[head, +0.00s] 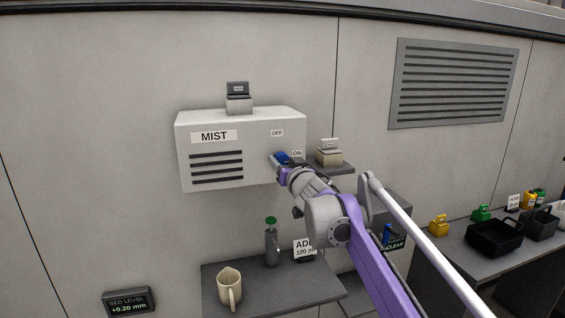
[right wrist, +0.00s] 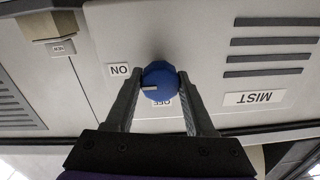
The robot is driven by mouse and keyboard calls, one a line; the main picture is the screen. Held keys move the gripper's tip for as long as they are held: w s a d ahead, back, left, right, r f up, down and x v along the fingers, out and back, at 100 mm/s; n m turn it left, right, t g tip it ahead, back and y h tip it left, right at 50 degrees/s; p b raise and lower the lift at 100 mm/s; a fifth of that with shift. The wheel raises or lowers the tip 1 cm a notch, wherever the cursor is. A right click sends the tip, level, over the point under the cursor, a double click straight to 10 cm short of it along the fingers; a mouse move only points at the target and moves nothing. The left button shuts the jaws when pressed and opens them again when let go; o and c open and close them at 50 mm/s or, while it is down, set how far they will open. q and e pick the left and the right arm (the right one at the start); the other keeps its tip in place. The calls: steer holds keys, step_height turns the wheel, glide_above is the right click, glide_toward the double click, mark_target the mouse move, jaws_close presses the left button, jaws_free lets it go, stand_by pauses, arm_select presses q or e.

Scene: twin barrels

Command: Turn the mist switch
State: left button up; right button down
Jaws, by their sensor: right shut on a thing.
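The mist switch is a round blue knob (head: 281,157) on the front of a white box labelled MIST (head: 240,145). The OFF label (head: 277,133) is above the knob and the ON label (head: 297,153) is to its right. My right gripper (head: 284,166) is at the knob. In the right wrist view, which is upside down, its two fingers sit either side of the knob (right wrist: 159,74), shut on it. The knob's pale mark points left there, towards the side with the ON label (right wrist: 119,70). The OFF label is partly hidden behind the knob. My left gripper is not in view.
Right of the box is a small shelf (head: 340,168) with a beige block. Below is a dark shelf (head: 310,291) with a mug (head: 229,287) and a grey bottle (head: 271,246). A table with black trays (head: 495,237) is at the right.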

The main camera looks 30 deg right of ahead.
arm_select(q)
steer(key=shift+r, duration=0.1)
arm_select(e)
steer(key=shift+n, duration=0.3)
steer(key=n+p, duration=0.1)
steer(key=n, duration=0.3)
steer(key=n+p, duration=0.1)
steer(key=n, duration=0.3)
steer(key=shift+r+n+p, duration=0.1)
steer(key=shift+n+p, duration=0.3)
steer(key=n+p, duration=0.1)
steer(key=n, duration=0.4)
steer(key=shift+a+p, duration=0.1)
steer(key=shift+p, duration=0.3)
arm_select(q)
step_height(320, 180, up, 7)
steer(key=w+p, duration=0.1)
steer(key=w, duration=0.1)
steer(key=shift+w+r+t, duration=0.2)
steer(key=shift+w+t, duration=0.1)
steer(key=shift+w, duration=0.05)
arm_select(e)
steer(key=shift+n+g, duration=0.3)
steer(key=shift+n, duration=1.3)
steer(key=shift+f, duration=0.2)
